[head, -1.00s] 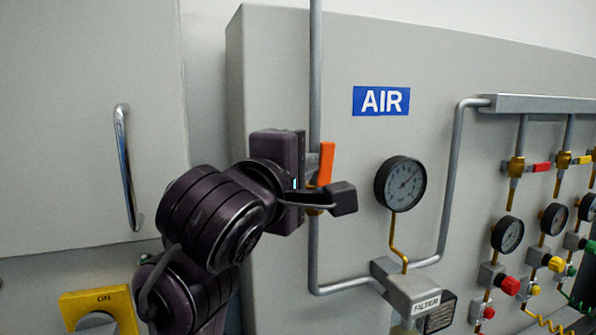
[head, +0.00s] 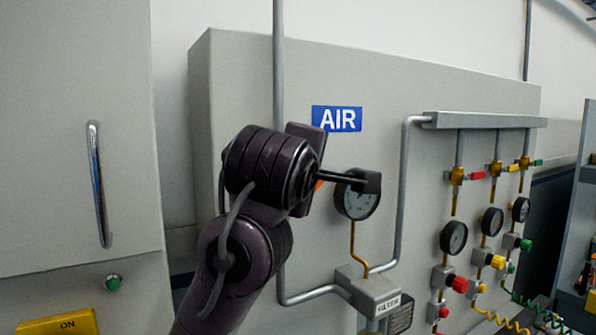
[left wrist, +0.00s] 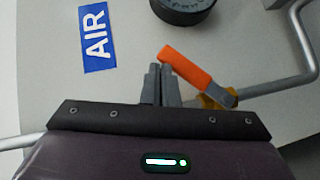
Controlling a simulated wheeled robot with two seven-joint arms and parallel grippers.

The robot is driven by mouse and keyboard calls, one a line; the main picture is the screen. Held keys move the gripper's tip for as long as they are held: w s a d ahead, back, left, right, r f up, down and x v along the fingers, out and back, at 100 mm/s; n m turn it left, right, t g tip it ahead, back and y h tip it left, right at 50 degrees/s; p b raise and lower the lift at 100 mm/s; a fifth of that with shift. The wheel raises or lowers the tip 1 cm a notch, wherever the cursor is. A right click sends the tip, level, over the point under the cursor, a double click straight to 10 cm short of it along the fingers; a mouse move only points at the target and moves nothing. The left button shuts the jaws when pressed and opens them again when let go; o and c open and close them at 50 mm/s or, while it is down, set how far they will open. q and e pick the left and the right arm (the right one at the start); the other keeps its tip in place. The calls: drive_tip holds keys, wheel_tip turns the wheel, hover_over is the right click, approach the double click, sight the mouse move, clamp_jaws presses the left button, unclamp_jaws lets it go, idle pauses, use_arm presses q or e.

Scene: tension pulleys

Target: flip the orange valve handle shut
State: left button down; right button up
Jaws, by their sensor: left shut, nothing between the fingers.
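The orange valve handle (left wrist: 187,67) is angled up and to the right from its brass valve (left wrist: 218,98), off the line of the vertical supply pipe (head: 279,75). In the head view only a sliver of the orange handle (head: 319,185) shows; my left arm hides the rest and the valve. My left gripper (left wrist: 159,68) is shut and empty. Its fingertips are beside the free end of the handle, on its upper side; whether they touch it I cannot tell. My right gripper is in neither current view.
A round gauge (head: 357,203) is close to the right of my left gripper, below the blue AIR sign (head: 337,119). A filter unit (head: 369,294) sits lower. Several smaller gauges and valves line the right of the panel. A cabinet door with a metal handle (head: 98,185) is at left.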

sight(323, 183)
use_arm(q)
drive_tip(key=shift+w+d+f+b, duration=0.65)
drive_tip(key=shift+w+d+f, duration=0.2)
drive_tip(key=shift+d+f, duration=0.2)
drive_tip(key=shift+w+d+f+m+g+b, duration=0.3)
drive_tip(key=shift+d+f+m+g, duration=0.15)
drive_tip(key=shift+f, duration=0.25)
drive_tip(key=shift+y, duration=0.4)
drive_tip(key=shift+f, duration=0.1)
drive_tip(key=shift+w, duration=0.1)
